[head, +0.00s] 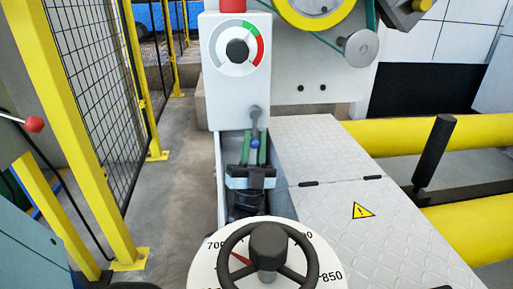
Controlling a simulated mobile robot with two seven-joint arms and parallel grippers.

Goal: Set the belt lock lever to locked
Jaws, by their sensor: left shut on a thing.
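A grey lever with a blue knob (255,143) hangs from a round grey pivot (255,112) at the lower right of the pale control box. It appears to be the belt lock lever, and it points almost straight down. My left gripper (254,150) reaches up from below, with its green-sided fingers shut on the lever at the blue knob. The fingers hide part of the knob and lever end. No lock marking is readable beside the lever. My right gripper is not in view.
The control box carries a dial (238,50) with green and red arcs. A black handwheel (268,251) over a numbered scale stands in front. A tread-plate cover (340,215) lies to the right, beside yellow rollers (435,132). A yellow-framed fence (82,120) stands left.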

